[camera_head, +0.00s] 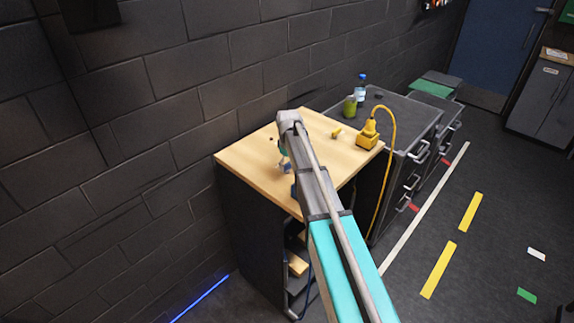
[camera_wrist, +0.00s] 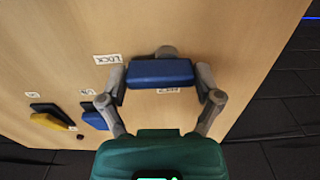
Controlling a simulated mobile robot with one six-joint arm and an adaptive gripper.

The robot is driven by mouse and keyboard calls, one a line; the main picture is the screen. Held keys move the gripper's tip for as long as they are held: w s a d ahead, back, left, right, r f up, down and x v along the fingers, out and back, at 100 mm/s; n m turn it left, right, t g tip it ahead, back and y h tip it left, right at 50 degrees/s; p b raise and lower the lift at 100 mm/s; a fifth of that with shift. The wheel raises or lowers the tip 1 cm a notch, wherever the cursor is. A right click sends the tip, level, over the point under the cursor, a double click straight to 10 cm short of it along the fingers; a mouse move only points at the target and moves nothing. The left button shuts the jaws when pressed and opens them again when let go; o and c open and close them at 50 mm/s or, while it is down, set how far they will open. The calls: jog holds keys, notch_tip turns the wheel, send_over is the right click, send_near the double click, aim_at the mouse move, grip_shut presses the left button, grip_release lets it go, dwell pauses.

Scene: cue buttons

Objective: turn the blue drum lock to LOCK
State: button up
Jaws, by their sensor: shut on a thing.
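The blue drum lock (camera_wrist: 160,73) shows in the wrist view as a blue bar in front of a grey round part, on the wooden top. My gripper (camera_wrist: 163,78) has one finger at each end of the bar and is shut on it. A label reading LOCK (camera_wrist: 108,59), upside down here, lies to the upper left of the bar. A second small label (camera_wrist: 168,91) sits just below the bar; I cannot read it surely. In the head view my gripper (camera_head: 285,164) is low over the wooden top, and my arm hides most of the lock.
Left of the lock are a black and yellow switch (camera_wrist: 48,118) and a blue switch (camera_wrist: 95,118), each with a small label. The wooden cabinet top (camera_head: 245,155) also bears a yellow box (camera_head: 368,136) with a cable. A bottle (camera_head: 360,90) and green cup (camera_head: 350,106) stand beyond.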

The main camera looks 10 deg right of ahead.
jog(key=shift+s, duration=0.15)
jog(key=o, duration=0.9)
jog(key=shift+r, duration=0.15)
